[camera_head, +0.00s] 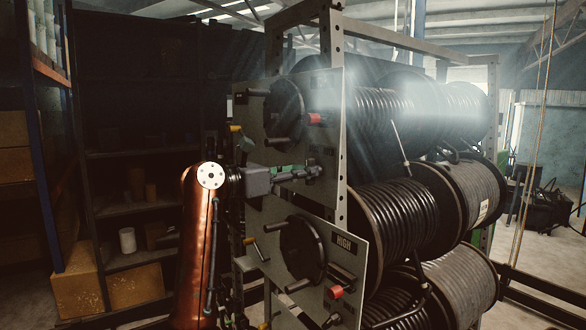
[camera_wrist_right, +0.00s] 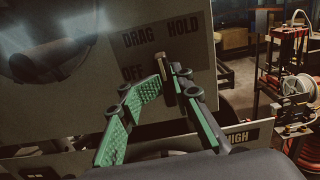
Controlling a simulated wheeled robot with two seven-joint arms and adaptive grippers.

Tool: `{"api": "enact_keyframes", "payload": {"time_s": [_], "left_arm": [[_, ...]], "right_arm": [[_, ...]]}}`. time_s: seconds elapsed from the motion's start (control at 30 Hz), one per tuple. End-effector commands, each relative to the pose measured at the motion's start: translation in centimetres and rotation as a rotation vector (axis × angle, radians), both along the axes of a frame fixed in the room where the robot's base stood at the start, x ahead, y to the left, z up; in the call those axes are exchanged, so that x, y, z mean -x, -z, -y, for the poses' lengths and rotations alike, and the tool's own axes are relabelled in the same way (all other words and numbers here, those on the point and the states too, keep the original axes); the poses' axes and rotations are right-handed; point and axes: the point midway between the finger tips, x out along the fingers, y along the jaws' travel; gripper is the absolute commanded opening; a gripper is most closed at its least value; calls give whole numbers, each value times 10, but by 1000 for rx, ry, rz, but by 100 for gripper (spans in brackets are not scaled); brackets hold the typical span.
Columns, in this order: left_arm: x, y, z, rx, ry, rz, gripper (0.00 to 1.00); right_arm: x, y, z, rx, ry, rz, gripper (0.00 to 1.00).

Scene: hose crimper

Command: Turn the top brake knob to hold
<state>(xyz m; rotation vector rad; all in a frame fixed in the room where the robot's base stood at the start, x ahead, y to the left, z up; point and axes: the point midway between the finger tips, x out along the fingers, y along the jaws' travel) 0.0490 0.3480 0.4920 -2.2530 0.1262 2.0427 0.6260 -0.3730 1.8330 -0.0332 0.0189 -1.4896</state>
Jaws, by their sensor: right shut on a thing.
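The top brake knob (camera_wrist_right: 162,66) shows in the right wrist view as a small brownish handle on a grey panel. Lettering DRAG, HOLD and OFF is around it on the panel. My right gripper (camera_wrist_right: 165,82) has green ridged pads, and its fingertips are closed on the knob from both sides. Which mark the knob points to I cannot tell. In the head view my right gripper (camera_head: 310,172) reaches from the left to the upper grey panel (camera_head: 330,110) and hides the knob there. My left gripper is not in view.
A dark wheel with a crank handle (camera_head: 285,106) is above my right gripper, and another wheel (camera_head: 303,249) is below it, beside a HIGH label. Red blocks are near both. Large black hose reels (camera_head: 405,215) fill the rack at right. Dark shelves (camera_head: 145,205) with boxes stand at left.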

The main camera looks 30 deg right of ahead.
Motion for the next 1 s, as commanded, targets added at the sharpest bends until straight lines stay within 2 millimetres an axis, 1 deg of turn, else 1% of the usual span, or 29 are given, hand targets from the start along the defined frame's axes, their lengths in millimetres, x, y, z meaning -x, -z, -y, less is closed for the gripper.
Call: {"api": "enact_keyframes", "payload": {"time_s": [0.03,0.3,0.5,0.7,1.0], "left_arm": [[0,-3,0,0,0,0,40],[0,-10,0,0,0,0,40],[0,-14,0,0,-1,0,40],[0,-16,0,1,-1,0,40],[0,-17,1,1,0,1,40]], "right_arm": [[6,-5,8,-1,16,48,0],[6,-3,10,-23,14,288,0],[6,-1,13,-35,14,426,0],[6,2,16,-46,15,516,0],[6,5,20,-56,17,569,0]]}}
